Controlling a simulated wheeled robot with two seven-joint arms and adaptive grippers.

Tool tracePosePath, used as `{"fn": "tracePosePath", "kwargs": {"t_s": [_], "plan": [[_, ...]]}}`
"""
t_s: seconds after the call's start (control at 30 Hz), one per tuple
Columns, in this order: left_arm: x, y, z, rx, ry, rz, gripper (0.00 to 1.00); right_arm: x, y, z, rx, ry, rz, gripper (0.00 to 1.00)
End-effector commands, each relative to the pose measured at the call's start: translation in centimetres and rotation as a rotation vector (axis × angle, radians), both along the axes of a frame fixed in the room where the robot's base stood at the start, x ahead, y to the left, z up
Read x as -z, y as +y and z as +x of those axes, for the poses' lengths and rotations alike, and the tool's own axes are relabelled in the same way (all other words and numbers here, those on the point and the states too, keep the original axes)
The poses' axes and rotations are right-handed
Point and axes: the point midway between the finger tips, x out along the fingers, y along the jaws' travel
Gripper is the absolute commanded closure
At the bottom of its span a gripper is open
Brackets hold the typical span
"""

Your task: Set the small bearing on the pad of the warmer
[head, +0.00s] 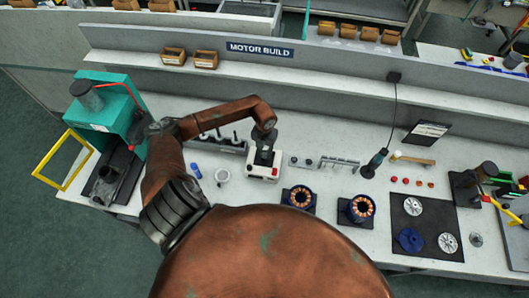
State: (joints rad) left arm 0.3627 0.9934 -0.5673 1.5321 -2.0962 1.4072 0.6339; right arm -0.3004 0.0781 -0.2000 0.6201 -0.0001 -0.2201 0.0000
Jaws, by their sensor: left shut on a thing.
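The warmer is a small white box (254,174) with a red button, on the bench near the middle. My left gripper (264,158) reaches over from the left and points down at the warmer's top. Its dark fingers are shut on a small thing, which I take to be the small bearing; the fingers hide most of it. The pad is also largely hidden beneath the fingers, so I cannot tell whether the held thing touches it. A pale ring (222,175) lies on the bench left of the warmer. My right gripper is not in view.
A rack with upright pins (217,145) stands behind the ring. A green press (108,105) stands at the far left. A dark mat (425,213) with round parts lies at right.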

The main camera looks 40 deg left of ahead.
Motion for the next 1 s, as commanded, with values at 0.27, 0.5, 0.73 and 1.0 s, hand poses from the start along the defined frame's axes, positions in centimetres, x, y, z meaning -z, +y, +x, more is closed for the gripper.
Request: {"fn": "tracePosePath", "kwargs": {"t_s": [0.27,0.5,0.73,1.0], "plan": [[-0.08,0.01,0.03,0.000,-0.001,0.000,0.64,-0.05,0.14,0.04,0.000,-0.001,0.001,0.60],[-0.07,0.00,0.02,0.000,0.000,0.000,0.58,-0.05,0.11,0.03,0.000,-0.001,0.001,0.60],[-0.06,-0.01,0.01,0.000,0.000,0.000,0.49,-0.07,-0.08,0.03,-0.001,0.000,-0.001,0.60],[-0.28,0.00,0.02,0.000,-0.001,0.000,0.49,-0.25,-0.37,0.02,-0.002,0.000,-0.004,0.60]]}}
